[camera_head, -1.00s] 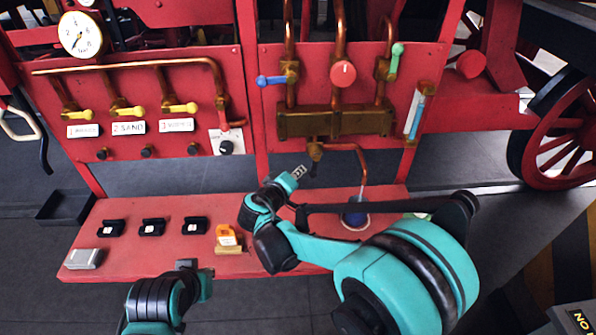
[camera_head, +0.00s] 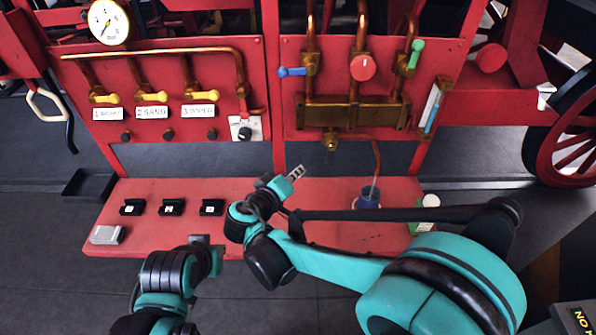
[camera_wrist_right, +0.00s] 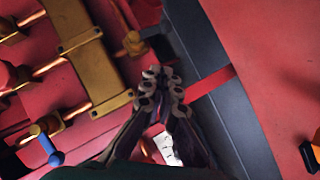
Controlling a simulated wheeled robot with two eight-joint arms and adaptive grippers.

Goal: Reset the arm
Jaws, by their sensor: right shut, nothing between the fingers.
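My right gripper (camera_head: 297,171) is at the end of the teal and black right arm, above the red shelf and below the brass manifold. Its fingers are shut and empty. It also shows in the right wrist view (camera_wrist_right: 160,80), with the fingertips together and nothing between them. My left gripper (camera_head: 205,241) is at the end of the left arm, by the front edge of the shelf. Its fingers are too small and unclear to read.
The brass manifold (camera_head: 350,112) and yellow-handled valves (camera_head: 152,96) are on red panels. The red shelf (camera_head: 150,235) bears black holders (camera_head: 172,207), a grey block (camera_head: 108,234) and a blue cup (camera_head: 368,198). A dark tray (camera_head: 88,184) lies on the floor at left.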

